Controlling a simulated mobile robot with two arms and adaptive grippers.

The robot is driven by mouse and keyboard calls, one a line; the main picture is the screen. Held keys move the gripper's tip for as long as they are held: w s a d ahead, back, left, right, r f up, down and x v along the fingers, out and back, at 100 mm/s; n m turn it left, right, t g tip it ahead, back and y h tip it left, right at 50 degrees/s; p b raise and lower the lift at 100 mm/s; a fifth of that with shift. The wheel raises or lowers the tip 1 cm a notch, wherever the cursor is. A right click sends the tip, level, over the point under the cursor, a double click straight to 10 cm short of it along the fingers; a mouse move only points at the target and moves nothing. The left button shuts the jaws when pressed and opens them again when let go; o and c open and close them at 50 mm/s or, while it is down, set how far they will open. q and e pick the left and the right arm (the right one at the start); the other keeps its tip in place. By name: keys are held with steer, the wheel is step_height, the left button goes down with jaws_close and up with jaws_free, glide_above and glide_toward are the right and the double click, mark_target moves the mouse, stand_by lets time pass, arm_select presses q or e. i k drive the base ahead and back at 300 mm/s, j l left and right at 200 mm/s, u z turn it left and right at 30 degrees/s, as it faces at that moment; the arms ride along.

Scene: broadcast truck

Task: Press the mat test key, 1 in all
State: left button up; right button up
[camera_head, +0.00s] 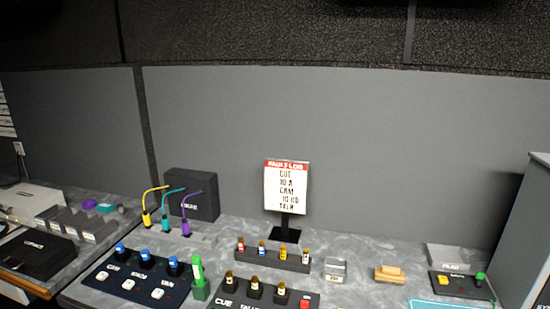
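A small black box (460,292) stands at the right of the counter. It carries a yellow key (449,279) and a green-topped post (480,276). Its lettering is too small to read, so I cannot tell whether the yellow key is the mat test key. A cyan-edged mat (440,304) shows in front of it, cut off by the bottom edge. Neither of my grippers is in view.
A cue panel (262,294) with dark keys and a red button stands at bottom centre. A blue-knobbed panel (137,277) is left. A fault log sign (286,188) stands behind. A grey cabinet (525,235) bounds the right. Bare counter shows around the tan block (389,274).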

mark_target(442, 280)
steer(key=z, duration=1.4)
